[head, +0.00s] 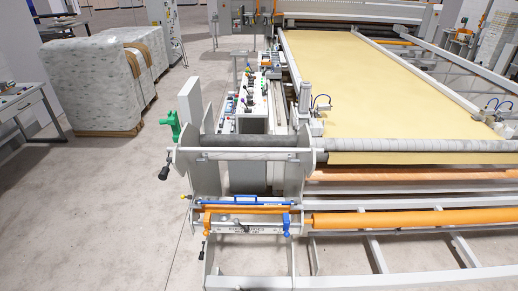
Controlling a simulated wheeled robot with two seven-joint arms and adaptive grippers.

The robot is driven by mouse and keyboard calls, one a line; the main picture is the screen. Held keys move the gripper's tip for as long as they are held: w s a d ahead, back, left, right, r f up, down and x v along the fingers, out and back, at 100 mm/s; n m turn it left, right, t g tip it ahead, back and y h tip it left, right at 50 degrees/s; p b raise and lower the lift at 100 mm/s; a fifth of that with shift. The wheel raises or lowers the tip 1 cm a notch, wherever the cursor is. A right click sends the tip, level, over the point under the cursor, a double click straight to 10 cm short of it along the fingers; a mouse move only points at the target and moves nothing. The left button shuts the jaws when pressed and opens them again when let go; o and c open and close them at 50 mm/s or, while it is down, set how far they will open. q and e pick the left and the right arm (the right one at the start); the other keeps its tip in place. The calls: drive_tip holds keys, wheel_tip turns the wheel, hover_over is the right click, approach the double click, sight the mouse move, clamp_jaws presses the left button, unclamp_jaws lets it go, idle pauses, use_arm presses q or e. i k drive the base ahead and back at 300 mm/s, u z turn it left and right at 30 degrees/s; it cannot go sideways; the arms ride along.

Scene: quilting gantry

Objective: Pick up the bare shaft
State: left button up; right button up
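A bare dark grey shaft (255,141) lies level across the top of the near end frame of the quilting gantry. It runs between the frame's left end plate and the bracket near the picture's middle. Its right end meets, or comes close to, a lighter grey roller (415,145); I cannot tell whether they are joined. Neither of my grippers is in the head view, and nothing is touching the shaft.
Black-knobbed cranks (165,172) and a green fitting (172,127) stick out left of the frame. Orange rollers (420,218) lie lower down. Yellow fabric (375,85) covers the gantry bed. Wrapped stacks (93,82) and a table (28,110) stand left. The floor between is clear.

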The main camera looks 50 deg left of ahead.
sight(182, 150)
drive_tip(key=z, duration=0.05)
drive_tip(key=i, duration=0.9)
drive_tip(key=u, duration=2.3)
